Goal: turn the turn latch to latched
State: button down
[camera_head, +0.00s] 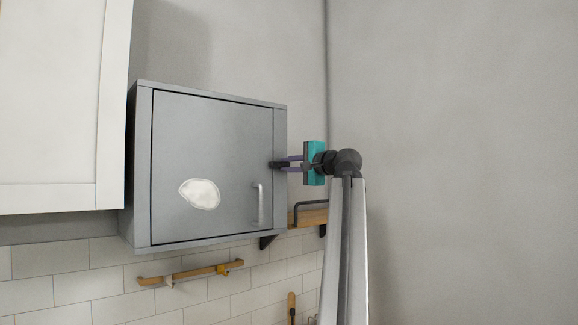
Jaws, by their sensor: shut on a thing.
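A grey wall cabinet (282,125) hangs on the wall, its door (205,140) closed. The door has a white oval patch (200,194) and a metal bar handle (258,204) at its lower right. The small dark turn latch (276,165) is at the door's right edge, where it meets the cabinet frame. My gripper (281,164) reaches in from the right with its purple fingers shut on the latch. The fingers partly cover the latch, so I cannot tell its exact angle.
A white cupboard (55,100) stands close on the left. Below are a wooden rail with hooks (190,274) and a small wooden shelf (310,217) with a dark rail. The bare grey wall (470,150) on the right leaves free room.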

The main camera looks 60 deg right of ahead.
jog(key=c, duration=1.7)
grip_release()
jog(key=shift+s, duration=0.15)
jog(key=b+v, duration=0.5)
jog(key=v, duration=0.8)
jog(key=shift+s+a, duration=0.15)
jog(key=shift+s, duration=0.1)
